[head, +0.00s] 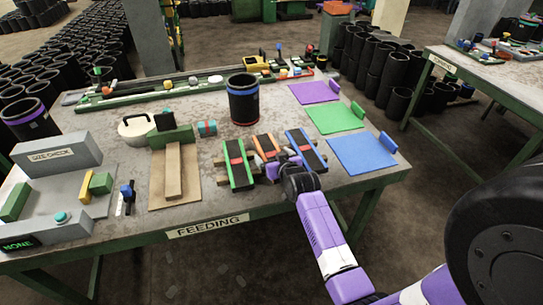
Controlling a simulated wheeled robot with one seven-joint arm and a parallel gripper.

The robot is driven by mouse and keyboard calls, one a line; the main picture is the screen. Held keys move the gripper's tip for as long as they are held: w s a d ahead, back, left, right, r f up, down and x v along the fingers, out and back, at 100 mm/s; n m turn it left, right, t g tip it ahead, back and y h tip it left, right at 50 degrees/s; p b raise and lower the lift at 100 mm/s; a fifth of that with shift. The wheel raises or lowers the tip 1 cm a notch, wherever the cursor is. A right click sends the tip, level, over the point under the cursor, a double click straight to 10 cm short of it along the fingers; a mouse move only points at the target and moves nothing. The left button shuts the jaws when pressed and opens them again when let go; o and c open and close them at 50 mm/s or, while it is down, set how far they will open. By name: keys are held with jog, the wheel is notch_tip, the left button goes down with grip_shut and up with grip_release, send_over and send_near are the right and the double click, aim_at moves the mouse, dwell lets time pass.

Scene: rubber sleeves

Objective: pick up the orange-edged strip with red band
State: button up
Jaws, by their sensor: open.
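The orange-edged strip (264,144) lies on the table between two other strips, tilted in the picture, with a dark middle. Its red band and near end are largely behind my gripper (275,166). My gripper is open and low over the near end of this strip. Whether the jaws touch it or stand on either side of it is too small to tell. A green-edged strip (236,160) with a red band lies to its left. A blue-edged strip (306,150) lies to its right, just beside my wrist.
Purple, green and blue mats (362,152) lie at the table's right side with small upright blocks. A black sleeve (243,102) with a blue rim stands behind the strips. A brown board (158,190) and a size-check device (58,158) are at left.

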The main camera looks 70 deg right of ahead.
jog(key=c, duration=1.4)
jog(key=shift+c, duration=0.4)
jog(key=shift+r, duration=0.2)
